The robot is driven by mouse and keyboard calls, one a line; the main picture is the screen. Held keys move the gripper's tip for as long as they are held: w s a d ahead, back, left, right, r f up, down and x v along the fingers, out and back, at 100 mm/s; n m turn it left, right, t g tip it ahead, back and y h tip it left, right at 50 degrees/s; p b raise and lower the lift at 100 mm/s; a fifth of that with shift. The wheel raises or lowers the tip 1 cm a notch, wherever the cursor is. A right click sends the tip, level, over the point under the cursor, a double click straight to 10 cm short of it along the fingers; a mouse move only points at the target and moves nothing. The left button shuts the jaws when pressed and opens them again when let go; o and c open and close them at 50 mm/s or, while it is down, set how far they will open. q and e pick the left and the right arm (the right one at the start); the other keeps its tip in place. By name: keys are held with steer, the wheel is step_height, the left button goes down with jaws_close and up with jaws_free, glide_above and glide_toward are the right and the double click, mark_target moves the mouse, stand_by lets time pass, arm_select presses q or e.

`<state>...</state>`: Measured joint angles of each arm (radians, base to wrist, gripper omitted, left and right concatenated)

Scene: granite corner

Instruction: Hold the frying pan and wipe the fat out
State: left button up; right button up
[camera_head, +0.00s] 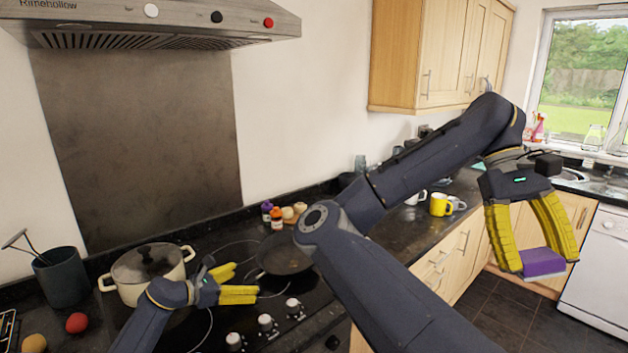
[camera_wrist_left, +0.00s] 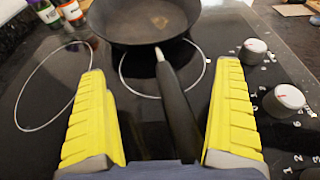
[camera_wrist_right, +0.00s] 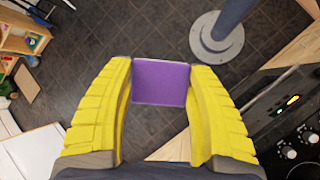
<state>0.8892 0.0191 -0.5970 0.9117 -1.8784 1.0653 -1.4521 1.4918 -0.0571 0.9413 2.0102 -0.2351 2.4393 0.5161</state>
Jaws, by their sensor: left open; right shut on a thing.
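A dark frying pan (camera_head: 284,254) sits on the black hob, partly hidden behind my right arm in the head view. In the left wrist view the pan (camera_wrist_left: 135,22) shows its inside with small light spots, and its black handle (camera_wrist_left: 178,105) points toward my left gripper. My left gripper (camera_head: 245,282) is open, with its yellow fingers on either side of the handle's end and apart from it. My right gripper (camera_head: 541,262) is shut on a purple sponge (camera_head: 543,264) with a pale underside, held in the air over the floor, right of the counter. The sponge (camera_wrist_right: 161,82) also shows in the right wrist view.
A lidded cream pot (camera_head: 148,273) stands on the hob left of the pan. Hob knobs (camera_head: 265,323) line the front. Small bottles (camera_head: 272,215) stand behind the pan. Mugs (camera_head: 441,204) stand on the counter to the right. A dark utensil crock (camera_head: 62,277) is at left.

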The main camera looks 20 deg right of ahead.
arm_select(q)
steer(key=shift+x, duration=1.2)
